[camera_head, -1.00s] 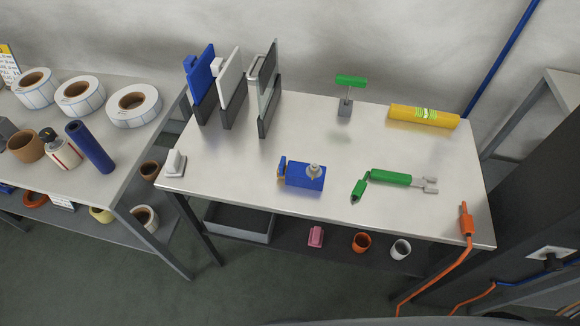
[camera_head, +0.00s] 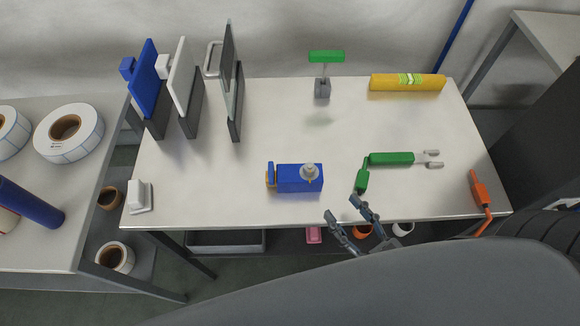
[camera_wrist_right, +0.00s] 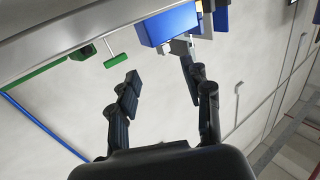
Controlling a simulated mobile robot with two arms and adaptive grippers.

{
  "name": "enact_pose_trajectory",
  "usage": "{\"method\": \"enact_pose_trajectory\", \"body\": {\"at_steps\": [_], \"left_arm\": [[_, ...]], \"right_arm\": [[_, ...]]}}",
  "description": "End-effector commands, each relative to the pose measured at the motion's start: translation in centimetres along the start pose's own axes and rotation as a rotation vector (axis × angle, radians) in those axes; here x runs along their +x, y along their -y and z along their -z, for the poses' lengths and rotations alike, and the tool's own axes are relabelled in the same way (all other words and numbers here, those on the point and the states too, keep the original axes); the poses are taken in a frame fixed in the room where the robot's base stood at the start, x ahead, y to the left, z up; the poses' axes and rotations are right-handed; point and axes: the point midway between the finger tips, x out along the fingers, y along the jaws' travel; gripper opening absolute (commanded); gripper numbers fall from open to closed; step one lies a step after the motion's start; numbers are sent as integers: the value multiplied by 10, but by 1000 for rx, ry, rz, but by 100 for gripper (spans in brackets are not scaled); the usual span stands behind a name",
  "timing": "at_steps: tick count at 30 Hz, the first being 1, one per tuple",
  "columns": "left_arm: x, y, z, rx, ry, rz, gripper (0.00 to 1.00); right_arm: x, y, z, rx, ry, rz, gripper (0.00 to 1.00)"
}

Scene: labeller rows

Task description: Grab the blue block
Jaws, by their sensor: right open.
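The blue block (camera_head: 292,178) lies on the white table left of its front middle. A round grey knob sits on top of it, and an orange-and-blue piece is at its left end. My right gripper (camera_head: 342,207) is open and empty at the table's front edge, to the right of the block and nearer to me, apart from it. In the right wrist view the block (camera_wrist_right: 168,25) shows at the top, beyond the open fingers (camera_wrist_right: 160,74). My left gripper is not in view.
A green tool (camera_head: 391,159) lies just beyond the right gripper. An orange tool (camera_head: 480,189) is at the right edge. A yellow roll (camera_head: 408,83) and a green T-handle (camera_head: 326,57) are at the back. Upright panels (camera_head: 148,85) stand at the left. The table's middle is clear.

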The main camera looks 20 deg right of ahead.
Motion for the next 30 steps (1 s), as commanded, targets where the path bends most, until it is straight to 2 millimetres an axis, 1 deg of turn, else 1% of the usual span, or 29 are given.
{"method": "enact_pose_trajectory", "body": {"at_steps": [1,4,7,9,12,14,17,19,24,27,30], "left_arm": [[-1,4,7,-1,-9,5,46],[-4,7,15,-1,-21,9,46],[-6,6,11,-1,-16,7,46],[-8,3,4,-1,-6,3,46],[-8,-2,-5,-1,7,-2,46],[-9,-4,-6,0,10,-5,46],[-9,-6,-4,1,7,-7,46],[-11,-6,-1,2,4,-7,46],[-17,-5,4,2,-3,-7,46],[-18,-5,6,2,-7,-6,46],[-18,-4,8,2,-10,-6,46]], "right_arm": [[10,0,2,0,-6,0,49],[30,0,3,0,-7,-1,49],[49,0,3,-1,-6,-1,49],[60,0,2,0,-4,0,49],[71,0,1,0,-2,-1,49],[74,0,1,0,-1,-1,49],[79,1,0,1,1,-1,49],[86,2,2,1,-1,-1,49],[112,4,2,1,-1,-1,49],[123,4,2,1,-1,0,49],[128,5,0,1,2,0,49]]}}
